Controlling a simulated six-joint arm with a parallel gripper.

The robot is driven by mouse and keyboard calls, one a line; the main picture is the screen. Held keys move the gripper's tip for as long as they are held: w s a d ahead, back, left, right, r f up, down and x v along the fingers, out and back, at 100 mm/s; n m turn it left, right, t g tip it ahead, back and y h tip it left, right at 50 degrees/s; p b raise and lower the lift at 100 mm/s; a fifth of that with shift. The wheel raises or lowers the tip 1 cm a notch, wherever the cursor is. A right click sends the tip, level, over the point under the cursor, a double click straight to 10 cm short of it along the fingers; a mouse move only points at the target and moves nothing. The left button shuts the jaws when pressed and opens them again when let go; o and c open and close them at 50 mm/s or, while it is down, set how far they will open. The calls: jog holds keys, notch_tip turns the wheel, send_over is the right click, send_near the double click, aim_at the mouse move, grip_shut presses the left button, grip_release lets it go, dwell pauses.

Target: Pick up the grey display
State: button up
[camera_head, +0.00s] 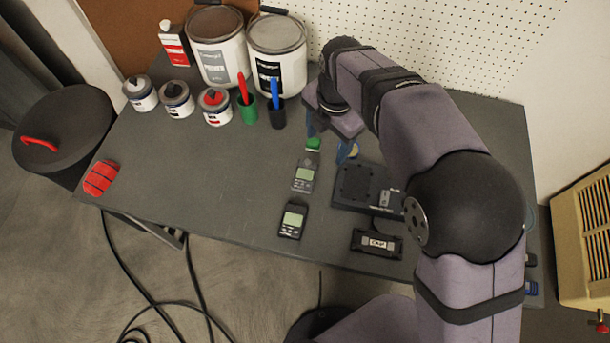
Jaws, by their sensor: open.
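A grey handheld display (303,179) with a pale green screen lies on the dark table, right of the middle of the picture. A similar black display (291,221) lies just in front of it. My gripper (330,145) points down beyond the far end of the grey display, slightly to its right. Its fingers are apart, with nothing visible held between them. A small green item (314,143) shows by the left finger; whether it touches the finger or the display, I cannot tell. My wrist hides the table behind the gripper.
A black base unit (355,185) and a black labelled block (376,243) lie right of the displays. Large cans (218,50), small paint pots (177,99) and pen cups (277,113) stand along the back.

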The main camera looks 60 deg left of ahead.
aim_at(304, 177)
jog(key=s+f+n, duration=0.1)
jog(key=s+n, duration=0.1)
jog(key=s+f+n, duration=0.1)
jog(key=n, duration=0.1)
jog(key=s+a+f+n, duration=0.1)
jog(key=s+f+n, duration=0.1)
jog(key=shift+s+n+h, duration=0.35)
jog(key=shift+n+h, duration=0.05)
jog(key=shift+w+d+f+p, duration=0.1)
jog(key=shift+f+p, duration=0.3)
jog(key=shift+f, duration=1.45)
jog(key=shift+w+f+p, duration=0.1)
jog(key=shift+f+p, duration=0.3)
jog(key=shift+f, duration=1.45)
jog(key=c, duration=1.2)
